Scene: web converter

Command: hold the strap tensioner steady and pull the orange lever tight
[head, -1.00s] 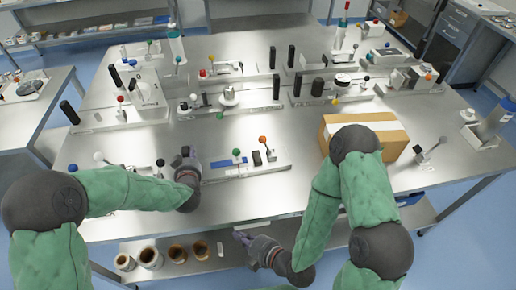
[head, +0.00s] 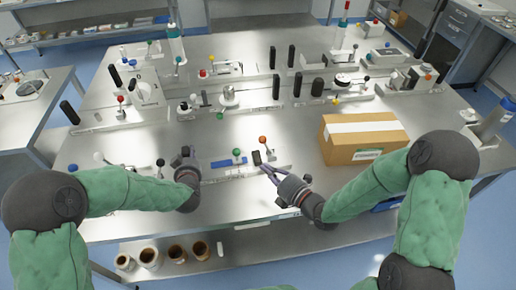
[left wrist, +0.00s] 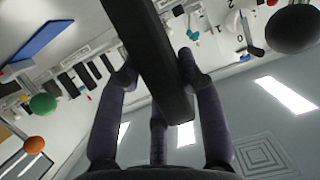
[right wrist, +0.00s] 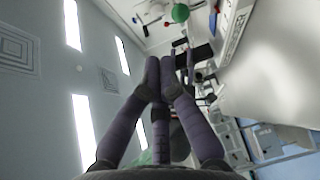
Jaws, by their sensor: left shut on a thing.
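The strap tensioner is a low metal fixture (head: 218,178) at the front of the table, with a blue strip (head: 228,163) and a green-knobbed lever (head: 237,152). The orange lever's knob (head: 262,139) stands near its right end, by a black block (head: 257,158). The orange knob also shows in the left wrist view (left wrist: 34,145). My left gripper (head: 187,160) is shut on a black bar (left wrist: 150,45) at the fixture's left end. My right gripper (head: 265,170) is just in front of the black block, fingertips close together, with nothing seen between them. Contact there cannot be told.
A cardboard box (head: 364,153) stands right of my right gripper. More fixtures with knobs and black posts fill the back of the table. Several cups (head: 150,258) sit on the shelf below. The tabletop between the tensioner and the box is clear.

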